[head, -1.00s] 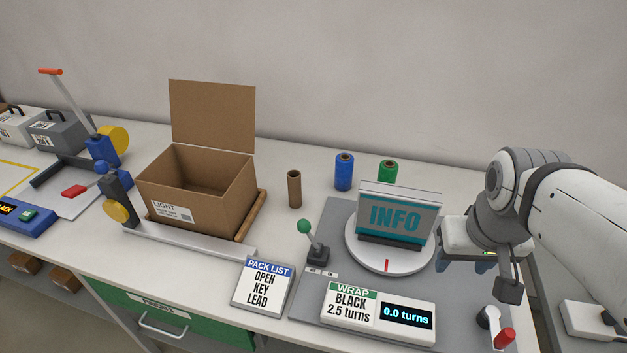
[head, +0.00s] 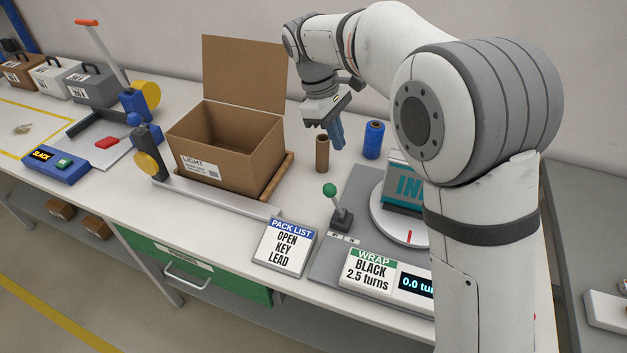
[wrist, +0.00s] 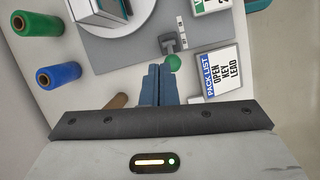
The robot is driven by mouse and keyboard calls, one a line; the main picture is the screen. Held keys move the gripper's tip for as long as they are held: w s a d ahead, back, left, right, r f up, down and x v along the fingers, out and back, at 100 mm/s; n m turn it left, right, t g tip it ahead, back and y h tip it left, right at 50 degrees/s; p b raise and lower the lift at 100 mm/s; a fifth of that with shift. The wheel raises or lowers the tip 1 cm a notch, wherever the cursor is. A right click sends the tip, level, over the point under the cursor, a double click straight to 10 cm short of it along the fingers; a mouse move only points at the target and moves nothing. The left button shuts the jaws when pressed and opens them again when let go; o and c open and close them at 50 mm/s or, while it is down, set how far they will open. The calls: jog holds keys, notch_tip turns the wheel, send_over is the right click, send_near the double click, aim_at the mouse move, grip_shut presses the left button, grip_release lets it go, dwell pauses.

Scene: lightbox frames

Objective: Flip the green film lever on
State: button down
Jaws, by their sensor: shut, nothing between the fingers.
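The film lever has a green ball knob (head: 329,190) on a thin stem rising from a dark base (head: 342,219), at the left edge of the grey wrap plate (head: 362,184). The stem leans to the left in the head view. In the wrist view the green knob (wrist: 173,62) lies just beyond the fingertips. My gripper (head: 336,142) is shut and empty, its blue fingers pointing down above and behind the lever. The closed fingers (wrist: 159,72) also show in the wrist view. The small labels beside the lever base are too small to read.
A brown tube (head: 322,153) stands close beside my fingers, with a blue film roll (head: 373,140) to its right. The open box (head: 222,150) is left. The turntable (head: 384,222) carries the INFO case, partly hidden by my arm. A PACK LIST sign (head: 283,246) stands in front.

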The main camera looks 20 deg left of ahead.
jog(key=s+a+f+n+h, duration=0.1)
jog(key=a+f+n, duration=0.1)
jog(key=a, duration=0.4)
jog(key=s+a+f+n+h, duration=0.1)
jog(key=s+a+f+n, duration=0.1)
jog(key=a+f, duration=0.2)
jog(key=a, duration=0.3)
jog(key=shift+a+t, duration=0.2)
jog(key=shift+t, duration=0.1)
jog(key=shift+f, duration=0.1)
jog(key=p, duration=0.2)
send_near(335, 201)
notch_tip(335, 201, down, 4)
jog(key=a, duration=0.2)
jog(key=shift+w+d+f, duration=0.15)
jog(key=shift+d, duration=0.25)
jog(key=shift+a+n, duration=0.1)
jog(key=shift+n, duration=0.2)
